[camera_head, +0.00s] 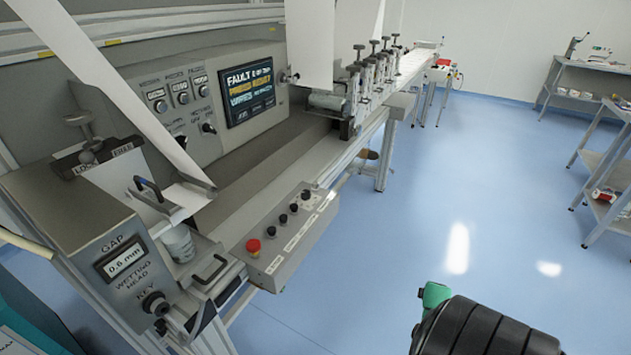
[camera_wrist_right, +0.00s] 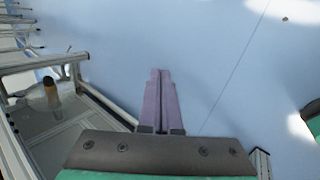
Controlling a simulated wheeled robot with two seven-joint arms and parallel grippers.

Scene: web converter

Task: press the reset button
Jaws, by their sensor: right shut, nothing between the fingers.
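A grey control box (camera_head: 295,235) is fixed along the front of the machine in the head view. It carries a red mushroom button (camera_head: 253,246) at its near end and a row of small black buttons (camera_head: 283,218) behind it. Their labels are too small to read, so I cannot tell which is reset. My right gripper (camera_wrist_right: 160,73) shows in the right wrist view, its two purple fingers shut together with nothing between them, over blue floor. In the head view only part of my right arm shows at the bottom right, well apart from the box. My left gripper is out of view.
A screen (camera_head: 247,90) on the machine panel shows a FAULT message. A grey wetting-head unit (camera_head: 105,235) with a gap display stands at the near left. Metal frame rails (camera_wrist_right: 95,105) lie left of the fingers. Open blue floor (camera_head: 480,180) is right of the machine; shelves (camera_head: 600,150) stand farther right.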

